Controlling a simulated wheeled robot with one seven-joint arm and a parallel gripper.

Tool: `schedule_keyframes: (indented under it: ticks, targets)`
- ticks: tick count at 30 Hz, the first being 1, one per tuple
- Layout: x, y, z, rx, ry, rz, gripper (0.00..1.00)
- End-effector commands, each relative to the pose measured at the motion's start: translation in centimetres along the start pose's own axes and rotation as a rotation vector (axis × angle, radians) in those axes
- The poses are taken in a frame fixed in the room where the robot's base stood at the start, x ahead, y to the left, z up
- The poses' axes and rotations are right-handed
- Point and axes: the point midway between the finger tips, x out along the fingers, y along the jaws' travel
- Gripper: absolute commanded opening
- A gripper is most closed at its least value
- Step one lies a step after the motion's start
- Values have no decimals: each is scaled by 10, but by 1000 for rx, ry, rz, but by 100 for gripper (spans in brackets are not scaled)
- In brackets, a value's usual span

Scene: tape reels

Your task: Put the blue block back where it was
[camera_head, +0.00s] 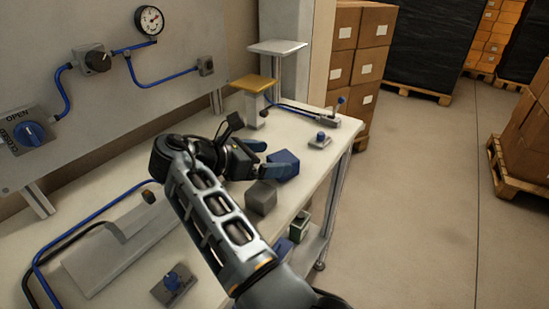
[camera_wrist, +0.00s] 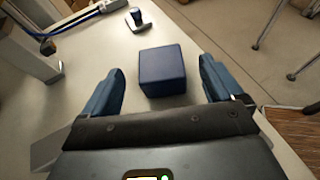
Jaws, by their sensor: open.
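The blue block (camera_head: 284,165) sits on the white workbench (camera_head: 215,210), near its right edge. My gripper (camera_head: 265,159) is just to its left in the head view, with its fingers pointing at the block. In the wrist view the block (camera_wrist: 162,72) lies ahead, between the two spread blue fingers, with a visible gap on each side. My gripper is open and holds nothing. Part of the bench is hidden behind my arm in the head view.
A grey block (camera_head: 262,198) stands close by on the bench. Behind are a yellow-topped pedestal (camera_head: 255,84), a white-topped pedestal (camera_head: 277,47) and a small blue-knobbed device (camera_head: 320,140). Blue items (camera_head: 283,247) show below the bench edge. A panel with valves (camera_head: 97,59) is on the left.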

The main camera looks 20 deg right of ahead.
Motion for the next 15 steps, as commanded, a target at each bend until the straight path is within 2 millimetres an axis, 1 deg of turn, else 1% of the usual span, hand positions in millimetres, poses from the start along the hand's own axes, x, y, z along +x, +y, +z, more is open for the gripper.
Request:
schedule_keyframes:
  ticks: [1,6,12,15]
  targets:
    - [-12,1,0,1,0,4,93]
    - [-48,1,0,0,0,5,93]
    - [-81,0,0,0,0,3,93]
    - [-90,0,0,1,0,2,93]
